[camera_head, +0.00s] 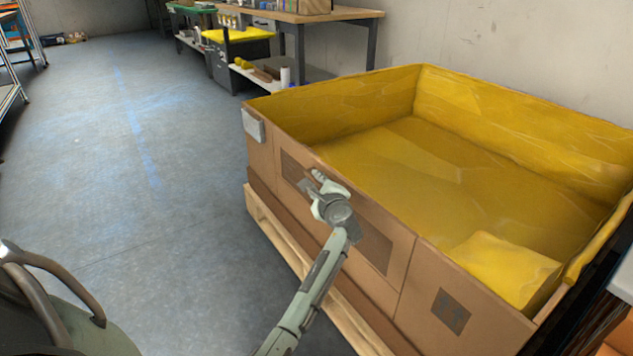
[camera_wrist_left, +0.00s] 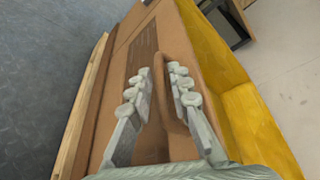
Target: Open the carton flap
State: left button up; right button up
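The large brown cardboard carton (camera_head: 420,265) has a yellow lining (camera_head: 470,165) and an open top. Its side wall facing me has a darker brown rectangular panel (camera_head: 372,245), also seen in the left wrist view (camera_wrist_left: 145,45). My left gripper (camera_head: 316,184) is at the upper part of that wall, near its top edge. In the left wrist view its two fingers (camera_wrist_left: 160,75) are apart, with brown cardboard (camera_wrist_left: 172,50) showing between and beyond them. I cannot tell whether either finger touches the cardboard. My right gripper is in neither view.
The carton stands on a wooden pallet (camera_head: 282,238). A pale label or box (camera_head: 253,124) is on its far-left corner. A workbench (camera_head: 300,18) stands behind it against the wall. The grey floor (camera_head: 150,200) to the left is clear.

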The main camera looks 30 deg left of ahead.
pick_arm(q)
jog(key=v, duration=0.6)
jog(key=shift+p, duration=0.35)
jog(key=shift+s, duration=0.1)
